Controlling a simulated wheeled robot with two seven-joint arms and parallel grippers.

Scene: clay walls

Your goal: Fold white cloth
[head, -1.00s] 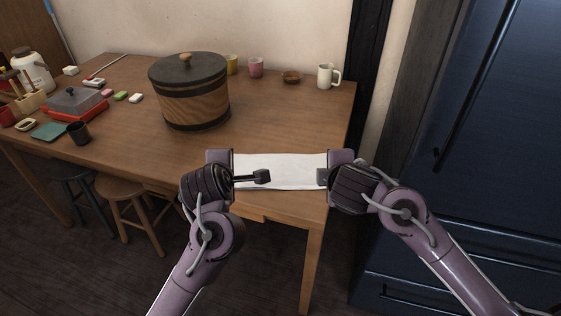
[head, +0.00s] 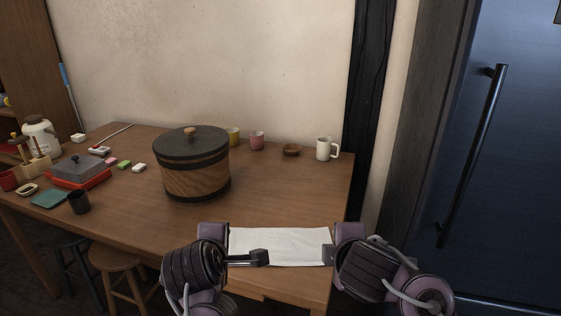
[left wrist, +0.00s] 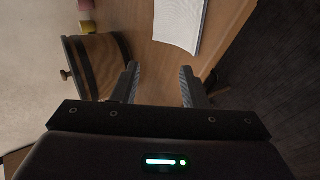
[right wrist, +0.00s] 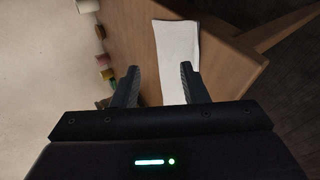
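The white cloth (head: 285,247) lies flat as a rectangle on the table near its front right edge. It also shows in the left wrist view (left wrist: 181,20) and the right wrist view (right wrist: 176,48). My left gripper (head: 264,258) is at the cloth's left side in the head view; in the left wrist view (left wrist: 158,85) its fingers are apart with bare table between them. My right gripper (head: 328,254) is at the cloth's right side; in the right wrist view (right wrist: 158,85) its fingers are apart, with the cloth's near end partly between or below them. Whether the fingers touch the cloth is unclear.
A large lidded wooden tub (head: 192,165) stands left of the cloth. A white mug (head: 325,149), a small brown bowl (head: 291,150), a pink cup (head: 257,140) and a yellow cup (head: 233,136) line the back. A red-based grey-lidded box (head: 80,173) is at left. A dark fridge stands right.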

